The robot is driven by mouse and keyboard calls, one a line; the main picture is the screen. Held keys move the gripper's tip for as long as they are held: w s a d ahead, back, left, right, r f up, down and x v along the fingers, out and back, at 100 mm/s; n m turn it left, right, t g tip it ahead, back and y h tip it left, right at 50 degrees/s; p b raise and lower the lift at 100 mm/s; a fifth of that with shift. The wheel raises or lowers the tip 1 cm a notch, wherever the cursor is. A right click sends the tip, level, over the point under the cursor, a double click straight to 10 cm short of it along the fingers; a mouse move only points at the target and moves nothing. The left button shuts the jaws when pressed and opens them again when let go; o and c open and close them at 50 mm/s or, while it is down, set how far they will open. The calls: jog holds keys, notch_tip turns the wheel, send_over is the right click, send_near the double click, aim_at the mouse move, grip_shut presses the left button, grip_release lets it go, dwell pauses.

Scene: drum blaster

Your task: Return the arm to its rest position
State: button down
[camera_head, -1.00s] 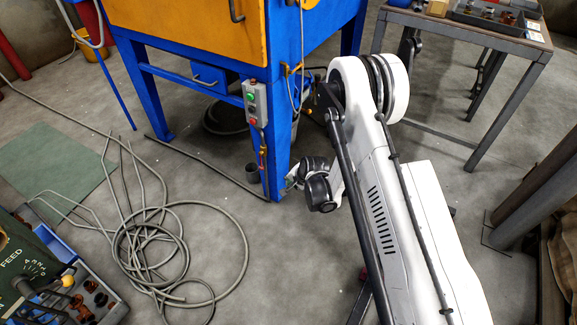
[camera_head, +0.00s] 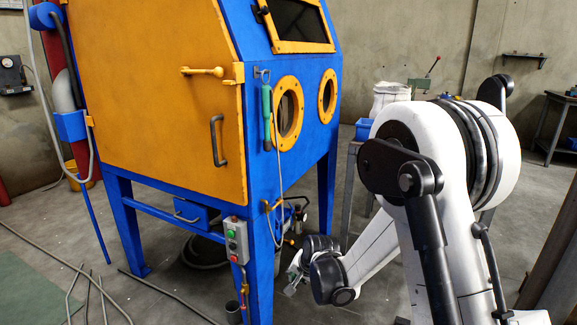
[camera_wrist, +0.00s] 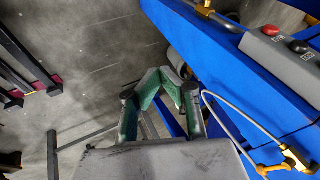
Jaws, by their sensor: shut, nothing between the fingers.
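My white arm (camera_head: 440,200) rises at the right of the head view and bends over at a large rounded joint. Its forearm reaches down and left to a dark wrist joint (camera_head: 328,275) beside the front leg of the blue blasting cabinet (camera_head: 262,220). My gripper (camera_head: 291,286) hangs low there, small and partly hidden by the wrist. In the wrist view my gripper (camera_wrist: 158,74) shows green-padded fingers whose tips come together, shut and empty. The cabinet's blue frame (camera_wrist: 235,75) runs close along the right of the fingers.
A control box with buttons (camera_head: 236,240) is on the cabinet leg; its red button (camera_wrist: 270,30) shows in the wrist view. A hose and a brass fitting (camera_wrist: 290,158) are close to the gripper's right. Hoses (camera_head: 75,270) lie on the floor at left. A workbench (camera_head: 558,100) stands at the back right.

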jog(key=s+d+r+n, duration=0.1)
jog(key=s+d+r, duration=0.25)
jog(key=r, duration=0.35)
jog(key=s+d+r+t+h, duration=0.1)
jog(key=s+d+r, duration=0.2)
jog(key=s+r, duration=0.25)
jog(key=s+d+r+n, duration=0.1)
jog(key=s+d+r, duration=0.25)
jog(key=r, duration=0.45)
jog(key=s+d+r+n+h, duration=0.1)
jog(key=s+d+r, duration=0.15)
jog(key=s, duration=0.45)
jog(key=s+d+r+n, duration=0.1)
jog(key=s+d, duration=0.2)
jog(key=s, duration=0.5)
jog(key=s+d+r+h, duration=0.1)
jog(key=s+d, duration=0.2)
jog(key=s, duration=0.4)
notch_tip(320, 180, up, 18)
jog(key=p, duration=1.8)
jog(key=shift+a+t, duration=0.3)
jog(key=shift+t, duration=0.1)
